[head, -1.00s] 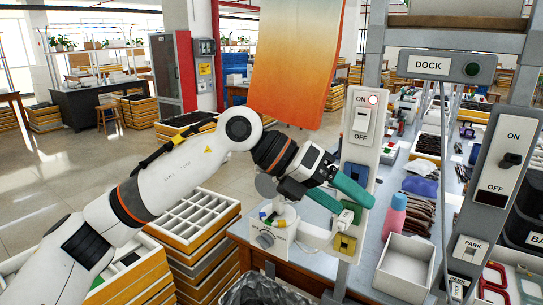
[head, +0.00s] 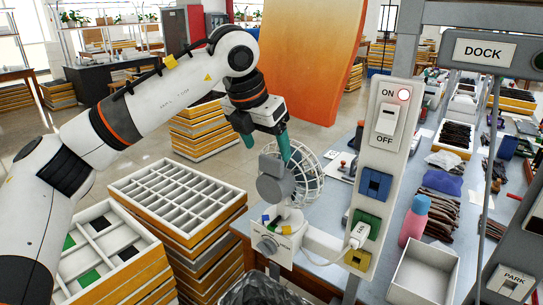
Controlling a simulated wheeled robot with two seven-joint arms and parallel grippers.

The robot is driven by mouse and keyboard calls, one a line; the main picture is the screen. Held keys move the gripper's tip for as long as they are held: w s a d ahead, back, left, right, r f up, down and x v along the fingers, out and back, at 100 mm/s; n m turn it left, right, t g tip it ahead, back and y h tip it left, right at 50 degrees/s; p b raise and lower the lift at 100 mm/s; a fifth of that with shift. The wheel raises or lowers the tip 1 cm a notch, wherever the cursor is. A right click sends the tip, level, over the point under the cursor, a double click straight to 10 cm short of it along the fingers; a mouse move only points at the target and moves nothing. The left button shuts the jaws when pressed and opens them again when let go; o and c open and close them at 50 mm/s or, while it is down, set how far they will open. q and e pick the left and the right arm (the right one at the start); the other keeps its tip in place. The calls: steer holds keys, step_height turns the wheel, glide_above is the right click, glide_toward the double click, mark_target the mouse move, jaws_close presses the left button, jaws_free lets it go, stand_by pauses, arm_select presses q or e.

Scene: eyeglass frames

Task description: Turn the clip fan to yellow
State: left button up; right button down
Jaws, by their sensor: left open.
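The clip fan (head: 278,185) has a grey motor housing and a white wire cage that faces right, away from me. It stands on a white clip base (head: 284,238) with a round knob and small blue, yellow and green marks on top. Which mark the fan points to is not clear. My left gripper (head: 267,150) has teal fingers and is open, pointing down just above the fan. One finger overlaps the top of the housing and cage; I cannot tell whether it touches. My right gripper is not in view.
A grey panel holds an ON/OFF switch (head: 386,120) with a lit red lamp, and blue (head: 375,185), green and yellow sockets. A white plug (head: 357,236) sits at the green one. A pink bottle (head: 414,220) and an open white box (head: 424,272) stand to the right.

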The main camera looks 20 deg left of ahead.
mark_target(272, 158)
arm_select(q)
steer(key=x, duration=0.4)
steer(key=shift+w+f, duration=0.1)
steer(key=shift+f, duration=0.15)
steer(key=shift+w+d+f, duration=0.1)
steer(key=shift+f, duration=0.1)
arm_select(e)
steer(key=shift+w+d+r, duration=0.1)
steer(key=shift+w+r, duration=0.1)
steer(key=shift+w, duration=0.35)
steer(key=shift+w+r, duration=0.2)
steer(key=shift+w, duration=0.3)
arm_select(q)
steer(key=c, duration=1.4)
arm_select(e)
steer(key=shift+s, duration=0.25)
